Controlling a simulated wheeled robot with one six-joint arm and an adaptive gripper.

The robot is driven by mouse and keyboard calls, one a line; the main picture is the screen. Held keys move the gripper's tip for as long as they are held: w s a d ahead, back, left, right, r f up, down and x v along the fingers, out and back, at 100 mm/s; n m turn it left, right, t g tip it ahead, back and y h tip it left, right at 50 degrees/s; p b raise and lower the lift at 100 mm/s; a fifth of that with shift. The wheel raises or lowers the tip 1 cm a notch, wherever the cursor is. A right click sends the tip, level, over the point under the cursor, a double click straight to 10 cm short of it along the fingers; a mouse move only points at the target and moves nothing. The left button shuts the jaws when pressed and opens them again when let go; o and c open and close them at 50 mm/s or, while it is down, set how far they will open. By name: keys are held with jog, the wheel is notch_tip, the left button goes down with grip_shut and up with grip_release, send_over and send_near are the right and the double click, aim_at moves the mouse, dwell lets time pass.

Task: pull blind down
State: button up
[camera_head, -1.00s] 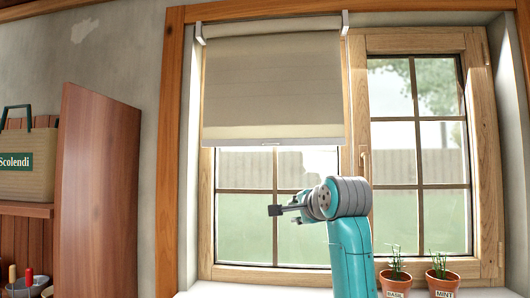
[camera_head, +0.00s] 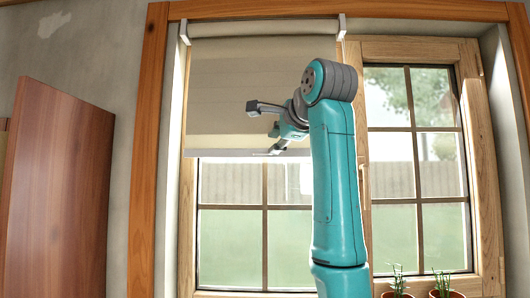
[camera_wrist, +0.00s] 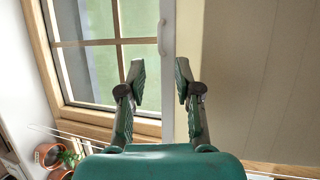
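The beige roller blind (camera_head: 228,90) hangs over the upper part of the left window and also fills the right of the wrist view (camera_wrist: 250,70). Its pale bottom bar (camera_head: 215,154) runs level across the glass. In the wrist view the bar (camera_wrist: 167,100) passes between my fingers, with a small pull tab (camera_wrist: 161,37) on it ahead of the fingertips. My gripper (camera_head: 262,130) is open, one finger above the bar and one near it. It also shows in the wrist view (camera_wrist: 160,70), with a gap between the fingertips. I cannot tell whether a finger touches the bar.
Potted herbs (camera_head: 443,291) stand at the lower right by the window. A wooden cabinet panel (camera_head: 58,190) is at the left. The right window pane (camera_head: 415,160) is uncovered. The space before the lower left glass is clear.

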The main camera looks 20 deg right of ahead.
aim_at(264, 153)
jog(key=x, duration=0.7)
jog(key=shift+w, duration=0.1)
grip_shut()
